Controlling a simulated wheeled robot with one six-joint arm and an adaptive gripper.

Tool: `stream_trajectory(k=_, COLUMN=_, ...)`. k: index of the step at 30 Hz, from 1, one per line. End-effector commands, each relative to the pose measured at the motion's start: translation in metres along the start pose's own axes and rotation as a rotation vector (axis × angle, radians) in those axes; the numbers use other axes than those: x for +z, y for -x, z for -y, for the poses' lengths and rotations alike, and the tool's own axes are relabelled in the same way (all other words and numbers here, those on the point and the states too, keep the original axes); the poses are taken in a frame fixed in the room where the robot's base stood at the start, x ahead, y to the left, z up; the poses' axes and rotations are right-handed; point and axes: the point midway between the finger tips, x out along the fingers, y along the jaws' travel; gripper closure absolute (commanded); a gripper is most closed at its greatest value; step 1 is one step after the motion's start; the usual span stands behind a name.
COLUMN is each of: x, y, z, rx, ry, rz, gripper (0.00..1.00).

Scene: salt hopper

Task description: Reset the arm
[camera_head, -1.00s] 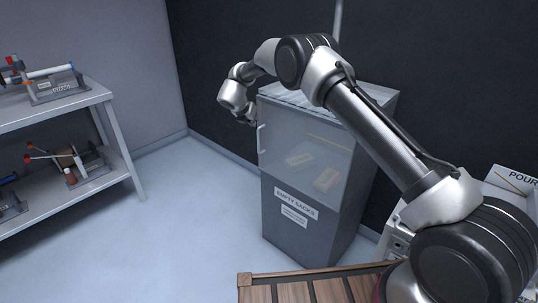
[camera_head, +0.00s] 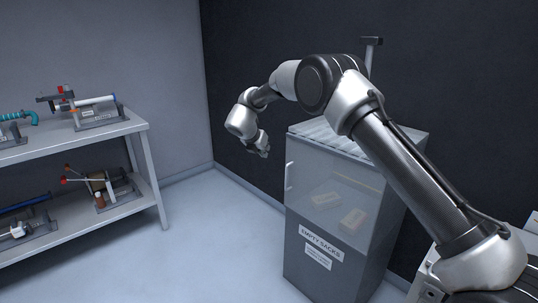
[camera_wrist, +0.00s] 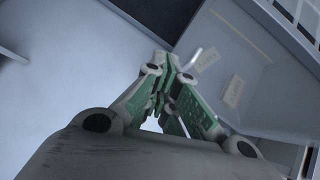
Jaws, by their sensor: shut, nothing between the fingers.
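My arm rises from the lower right of the head view, bends at a raised elbow and reaches left. My gripper (camera_head: 263,150) hangs at its end, to the left of the top of a grey cabinet (camera_head: 318,272) and apart from it. In the wrist view my gripper (camera_wrist: 186,78) shows green-sided fingers that meet at the tips, shut and empty. The fingertips are small in the head view.
The cabinet has a clear door with a pale handle (camera_head: 289,177), an "EMPTY SACKS" label (camera_head: 321,243) and packets (camera_head: 352,221) inside. A grey shelf unit (camera_head: 140,128) holding several devices stands at left. Open floor (camera_head: 215,225) lies between them.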

Motion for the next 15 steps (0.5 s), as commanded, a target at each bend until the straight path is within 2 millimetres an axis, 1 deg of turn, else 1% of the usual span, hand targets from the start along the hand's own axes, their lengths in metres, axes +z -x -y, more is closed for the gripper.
stream_trajectory(k=2, x=0.000, y=0.004, z=-0.001, rx=-0.001, ry=0.021, rz=-0.001, gripper=1.00)
stream_trajectory(k=4, x=0.000, y=0.005, z=-0.008, rx=0.028, ry=0.079, rz=0.004, gripper=1.00)
stream_trajectory(k=5, x=0.003, y=0.005, z=-0.015, rx=0.057, ry=0.123, rz=0.016, gripper=1.00)
stream_trajectory(k=6, x=0.009, y=0.004, z=-0.025, rx=0.105, ry=0.212, rz=0.054, gripper=1.00)
stream_trajectory(k=7, x=0.011, y=0.001, z=-0.032, rx=0.142, ry=0.299, rz=0.087, gripper=1.00)
stream_trajectory(k=8, x=0.009, y=-0.003, z=-0.036, rx=0.177, ry=0.402, rz=0.121, gripper=1.00)
stream_trajectory(k=10, x=-0.008, y=-0.013, z=-0.044, rx=0.264, ry=0.688, rz=0.200, gripper=1.00)
stream_trajectory(k=11, x=-0.013, y=-0.011, z=-0.047, rx=0.305, ry=0.812, rz=0.239, gripper=1.00)
stream_trajectory(k=12, x=-0.017, y=-0.003, z=-0.050, rx=0.360, ry=0.970, rz=0.293, gripper=1.00)
stream_trajectory(k=13, x=-0.019, y=0.004, z=-0.051, rx=0.400, ry=1.086, rz=0.334, gripper=1.00)
stream_trajectory(k=14, x=-0.020, y=0.013, z=-0.049, rx=0.440, ry=1.201, rz=0.376, gripper=1.00)
stream_trajectory(k=15, x=-0.022, y=0.026, z=-0.044, rx=0.494, ry=1.353, rz=0.432, gripper=1.00)
